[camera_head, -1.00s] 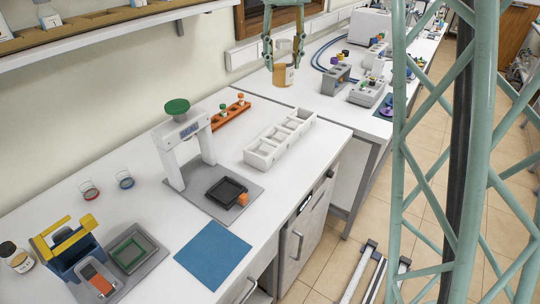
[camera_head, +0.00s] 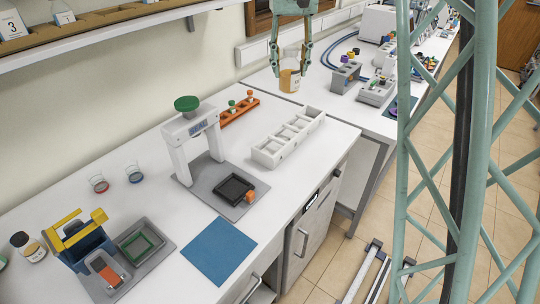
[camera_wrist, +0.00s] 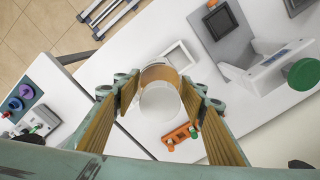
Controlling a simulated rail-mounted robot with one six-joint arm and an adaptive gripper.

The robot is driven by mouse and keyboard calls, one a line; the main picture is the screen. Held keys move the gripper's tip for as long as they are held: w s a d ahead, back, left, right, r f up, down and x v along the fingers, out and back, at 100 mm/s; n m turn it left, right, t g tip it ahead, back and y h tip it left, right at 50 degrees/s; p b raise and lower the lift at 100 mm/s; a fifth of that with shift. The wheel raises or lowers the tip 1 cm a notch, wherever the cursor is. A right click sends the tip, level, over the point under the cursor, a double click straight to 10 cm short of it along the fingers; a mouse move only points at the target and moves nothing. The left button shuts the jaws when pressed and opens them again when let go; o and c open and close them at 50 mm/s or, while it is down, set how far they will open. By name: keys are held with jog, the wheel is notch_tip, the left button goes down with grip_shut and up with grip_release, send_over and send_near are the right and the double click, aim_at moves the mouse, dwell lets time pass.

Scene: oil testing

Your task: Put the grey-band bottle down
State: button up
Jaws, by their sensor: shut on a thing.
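My gripper (camera_head: 290,66) is shut on a bottle (camera_head: 289,81) with amber contents and a pale upper part, at the back of the white counter. In the wrist view the bottle (camera_wrist: 160,103) sits between the two fingers of my gripper (camera_wrist: 160,95), its pale round top facing the camera and an amber band showing behind. The bottle looks upright. I cannot make out a grey band on it, nor whether its base touches the counter (camera_head: 325,92).
A white compartment rack (camera_head: 290,138) and an orange rack (camera_head: 240,109) with small vials stand nearer than the bottle. A grey device with coloured knobs (camera_head: 345,75) is to its right. A scale-like stand (camera_head: 190,140), blue mat (camera_head: 218,250) and another bottle (camera_head: 28,247) are further forward.

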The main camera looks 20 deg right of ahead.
jog(key=a+f+m+p, duration=0.1)
jog(key=f, duration=0.1)
jog(key=w+a+f+m+p, duration=0.1)
jog(key=f, duration=0.2)
jog(key=f+m+p, duration=0.1)
jog(key=f+m, duration=0.1)
jog(key=f, duration=0.1)
jog(key=shift+w+a, duration=0.3)
jog(key=shift+a, duration=0.1)
jog(key=a+f+m+p, duration=0.3)
jog(key=f+m+p, duration=0.1)
jog(key=f, duration=0.5)
jog(key=shift+s+a+f+m, duration=0.2)
jog(key=shift+s+f+m, duration=0.15)
jog(key=shift+m, duration=0.15)
jog(key=shift+f, duration=0.1)
notch_tip(320, 180, down, 6)
jog(key=shift+f, duration=0.15)
jog(key=shift+f, duration=1.75)
jog(key=shift+f, duration=0.2)
